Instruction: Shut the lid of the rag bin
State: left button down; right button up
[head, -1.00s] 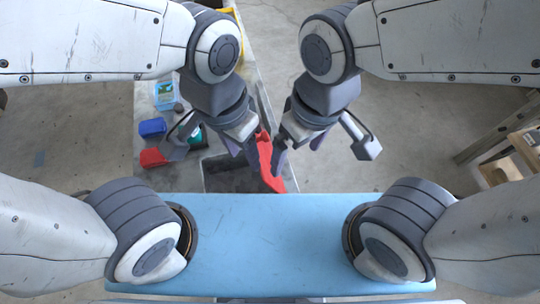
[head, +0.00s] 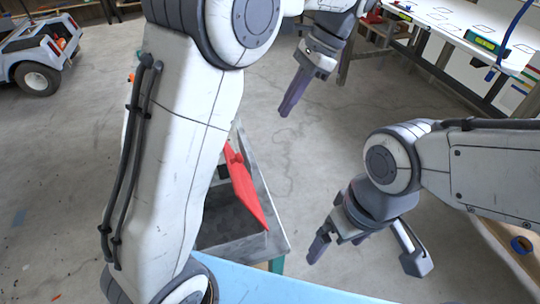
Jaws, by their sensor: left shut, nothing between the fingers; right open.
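A red lid (head: 248,196) with a small red knob stands tilted up at the edge of a dark, open bin recess (head: 226,228) in a grey bench. It appears to be the lid of the rag bin, and it is not lying over the recess. My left arm hides the left part of the bin and bench. My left gripper (head: 290,98) is shut and empty, above and to the right of the lid in the picture, apart from it. My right gripper (head: 318,248) is open and empty, to the right of the bench corner.
The grey bench rim (head: 274,226) ends at a corner beside the lid. A blue surface (head: 270,287) lies in front. A white table (head: 470,30) with a green level stands at the back right, a white cart (head: 36,58) at the back left. Bare concrete floor lies between.

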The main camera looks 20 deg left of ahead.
pick_arm(q)
jog(key=s+a+r+p+x, duration=0.1)
jog(key=a+p+x, duration=0.1)
jog(key=x, duration=1)
jog(key=shift+s+a+f, duration=0.2)
jog(key=shift+s, duration=0.2)
